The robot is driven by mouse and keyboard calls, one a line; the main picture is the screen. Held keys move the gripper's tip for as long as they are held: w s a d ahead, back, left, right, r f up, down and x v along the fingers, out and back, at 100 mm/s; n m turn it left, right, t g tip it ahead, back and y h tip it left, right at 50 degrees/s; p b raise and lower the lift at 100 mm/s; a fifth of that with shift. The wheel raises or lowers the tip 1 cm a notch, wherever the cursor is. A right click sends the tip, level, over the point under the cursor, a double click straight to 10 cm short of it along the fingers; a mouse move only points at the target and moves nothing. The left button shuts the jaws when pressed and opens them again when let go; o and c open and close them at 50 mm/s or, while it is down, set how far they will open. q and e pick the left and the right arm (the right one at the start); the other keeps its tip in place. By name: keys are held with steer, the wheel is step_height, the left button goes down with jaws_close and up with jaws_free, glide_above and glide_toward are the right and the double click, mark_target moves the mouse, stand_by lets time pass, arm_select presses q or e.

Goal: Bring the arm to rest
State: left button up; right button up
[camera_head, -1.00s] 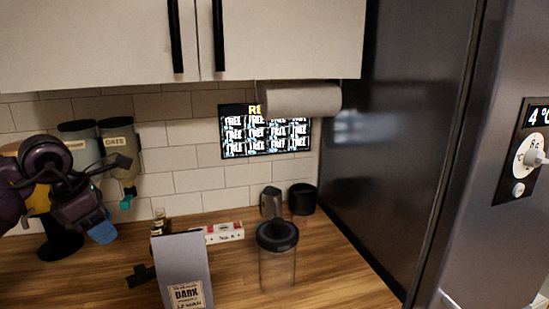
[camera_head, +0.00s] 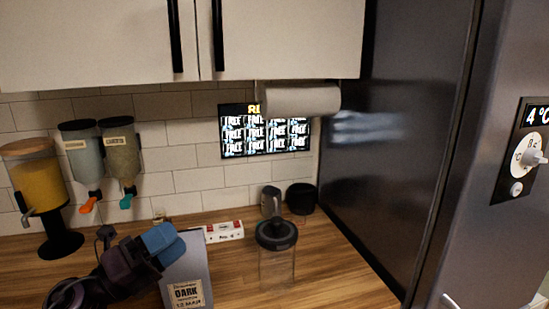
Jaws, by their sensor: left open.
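My left gripper (camera_head: 166,247) is in the lower left of the head view, above the wooden counter (camera_head: 345,275). Its blue-tipped fingers point to the right and it is open, with nothing seen between them. It overlaps the upper left part of a grey bag with a dark-roast label (camera_head: 187,293) in the picture; I cannot tell whether they touch. My left arm comes in from the bottom left edge. My right gripper is not in view.
A clear jar with a black lid (camera_head: 277,262) stands right of the bag. A power strip (camera_head: 224,231), a dark pot (camera_head: 301,198) and a yellow drink dispenser (camera_head: 40,182) stand behind. Two wall dispensers (camera_head: 120,155) hang at left. A dark fridge (camera_head: 400,130) bounds the right.

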arm_select(q)
steer(key=s+a+f+n+t+y, duration=0.2)
steer(key=a+f+n+y, duration=0.45)
steer(key=n+y, duration=0.5)
steer(key=s+a+f+n+t+y, duration=0.1)
steer(key=s+a+f+n+y, duration=0.4)
steer(key=n, duration=1)
steer(key=s+d+f+n+g+y, duration=0.15)
steer(key=s+f+n+g, duration=0.55)
steer(key=s+f+g, duration=0.75)
steer(key=w+f+t+b, duration=0.1)
steer(key=f+t+b, duration=0.3)
steer(key=f, duration=0.7)
steer(key=w+f+m+t+h+b, duration=0.1)
steer(key=f+t+b, duration=0.4)
steer(key=f, duration=0.6)
steer(key=shift+w+d+f+b, duration=0.35)
steer(key=shift+w+b, duration=0.15)
steer(key=shift+w, duration=0.25)
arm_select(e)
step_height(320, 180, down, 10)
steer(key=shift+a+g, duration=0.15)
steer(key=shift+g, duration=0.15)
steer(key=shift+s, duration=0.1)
